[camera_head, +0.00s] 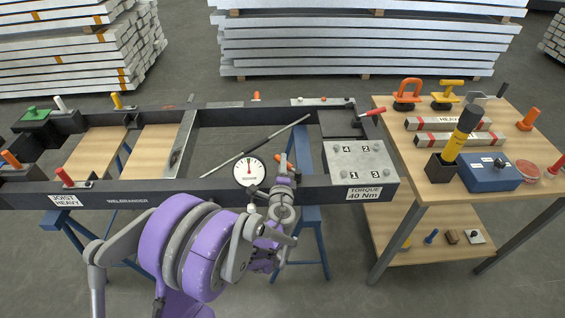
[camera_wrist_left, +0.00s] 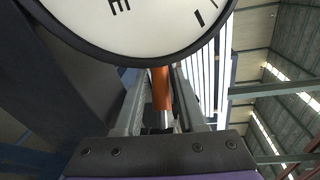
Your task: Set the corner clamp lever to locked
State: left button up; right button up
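An orange lever handle (camera_head: 281,164) with a metal shank stands at the near rail of the dark frame, just right of the round dial gauge (camera_head: 249,170). My left gripper (camera_head: 284,184) is at this handle. In the left wrist view the orange handle (camera_wrist_left: 161,88) lies between the two fingers, close to both; whether they press on it is unclear. A red-handled lever (camera_head: 370,112) sits at the frame's far right corner, and another red lever (camera_head: 65,177) at the near left. No locked marking is readable. My right gripper is out of view.
The gauge's dial (camera_wrist_left: 135,20) is very close above my left fingers. A grey plate (camera_head: 361,162) with numbered bolts and a torque label is to the right. A wooden table (camera_head: 430,190) holds tools and a blue box (camera_head: 489,172). A thin rod crosses the frame opening.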

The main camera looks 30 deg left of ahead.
pick_arm(q)
jog(key=v, duration=0.9)
jog(key=shift+s, duration=0.15)
